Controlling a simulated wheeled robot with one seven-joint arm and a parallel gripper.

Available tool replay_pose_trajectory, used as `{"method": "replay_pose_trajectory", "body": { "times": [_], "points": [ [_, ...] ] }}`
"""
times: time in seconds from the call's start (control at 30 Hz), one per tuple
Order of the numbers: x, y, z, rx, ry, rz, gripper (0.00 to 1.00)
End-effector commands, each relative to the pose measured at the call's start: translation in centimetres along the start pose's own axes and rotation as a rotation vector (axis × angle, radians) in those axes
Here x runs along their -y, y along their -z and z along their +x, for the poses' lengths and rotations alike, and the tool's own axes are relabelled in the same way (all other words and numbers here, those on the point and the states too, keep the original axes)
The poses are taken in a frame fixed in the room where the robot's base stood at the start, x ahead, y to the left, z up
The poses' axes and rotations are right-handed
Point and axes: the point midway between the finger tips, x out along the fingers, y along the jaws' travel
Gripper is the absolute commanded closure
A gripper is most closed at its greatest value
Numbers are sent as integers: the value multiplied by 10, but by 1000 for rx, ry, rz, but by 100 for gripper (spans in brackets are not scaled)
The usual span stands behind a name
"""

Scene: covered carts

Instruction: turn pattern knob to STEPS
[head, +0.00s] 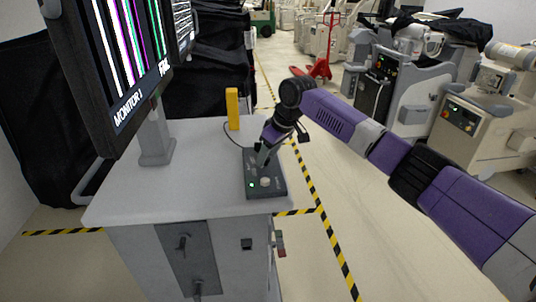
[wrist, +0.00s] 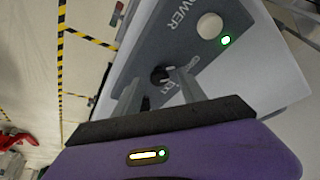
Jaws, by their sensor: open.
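A dark grey control box (head: 278,185) lies on the white top of the cart. It carries a round white button (head: 265,182) and a lit green light (head: 251,185); both also show in the wrist view, beside the word POWER. A small black knob (wrist: 159,75) on the same panel shows in the wrist view. Lettering near the knob is partly hidden and unreadable. My gripper (wrist: 158,80) is open, its two fingers on either side of the knob; I cannot tell if they touch it. In the head view my gripper (head: 264,156) is low over the box's far end and hides the knob.
A monitor (head: 115,65) on a stand shows vertical coloured stripes and the label MONITOR 1. A yellow upright object (head: 232,108) stands at the cart's back edge. The cart top (head: 190,185) is clear left of the box. Other carts (head: 405,90) stand to the right.

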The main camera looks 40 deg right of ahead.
Motion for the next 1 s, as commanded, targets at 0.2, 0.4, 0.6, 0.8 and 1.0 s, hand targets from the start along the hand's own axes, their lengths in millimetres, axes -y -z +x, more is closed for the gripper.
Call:
{"method": "replay_pose_trajectory", "body": {
  "times": [0.2,0.4,0.6,0.8,1.0],
  "points": [
    [0,0,0,0,0,0,65],
    [0,0,0,0,0,1,100],
    [0,0,-1,-1,-1,7,100],
    [2,1,-3,0,-17,55,100],
    [4,2,-5,0,-60,163,100]
  ]
}}
